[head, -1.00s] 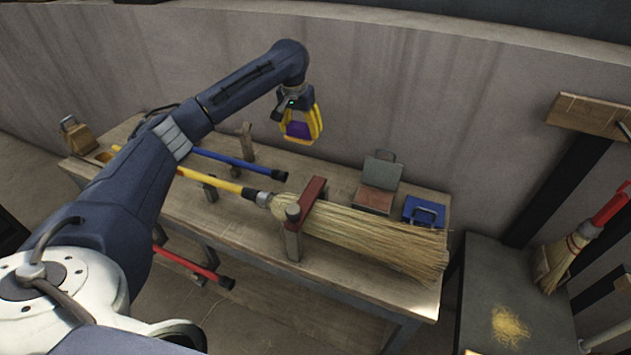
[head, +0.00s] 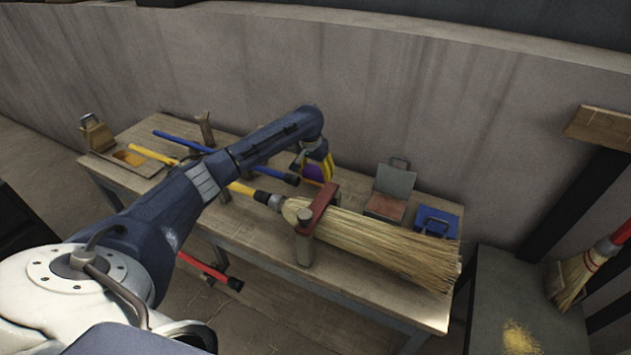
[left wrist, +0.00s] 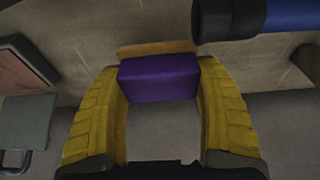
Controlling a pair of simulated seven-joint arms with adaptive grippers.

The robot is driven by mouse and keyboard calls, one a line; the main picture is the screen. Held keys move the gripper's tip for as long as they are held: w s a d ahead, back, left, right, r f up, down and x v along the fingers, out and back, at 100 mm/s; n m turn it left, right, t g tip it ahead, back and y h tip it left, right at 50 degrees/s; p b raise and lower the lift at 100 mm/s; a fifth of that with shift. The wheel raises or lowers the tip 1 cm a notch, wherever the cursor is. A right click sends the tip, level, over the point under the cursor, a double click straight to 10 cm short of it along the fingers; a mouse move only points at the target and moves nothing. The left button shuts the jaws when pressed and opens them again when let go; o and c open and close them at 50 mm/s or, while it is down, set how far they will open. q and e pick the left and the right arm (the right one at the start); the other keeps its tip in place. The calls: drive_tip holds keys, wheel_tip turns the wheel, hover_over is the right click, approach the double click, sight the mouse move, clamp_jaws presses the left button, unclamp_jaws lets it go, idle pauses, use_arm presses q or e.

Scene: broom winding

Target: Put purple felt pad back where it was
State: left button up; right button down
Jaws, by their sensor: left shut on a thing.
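The purple felt pad (head: 313,172) is between the yellow fingers of my left gripper (head: 319,168), which is shut on it. In the left wrist view the purple block (left wrist: 158,78) sits across the gap between both fingers, with a tan strip along its far edge. The gripper hangs over the back part of the workbench (head: 345,273), behind the red clamp and close to the blue handle's dark end. I cannot tell whether the pad touches the bench. My right gripper is not in view.
A straw broom (head: 385,240) lies through a red-topped clamp (head: 318,207). A blue handle (head: 270,174) lies close beside my left gripper. An open grey case (head: 394,180) and a blue box (head: 437,222) stand at the bench's right end. The wall is close behind.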

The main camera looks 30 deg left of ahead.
sight(315, 181)
use_arm(q)
drive_tip(key=shift+s+x, duration=0.2)
drive_tip(key=shift+x, duration=0.85)
drive_tip(key=shift+s+x, duration=0.25)
drive_tip(key=shift+x, duration=0.75)
drive_tip(key=shift+f, duration=0.15)
drive_tip(key=o, duration=1.4)
drive_tip(key=shift+c, duration=0.2)
drive_tip(key=v, duration=1.2)
drive_tip(key=shift+d, duration=0.1)
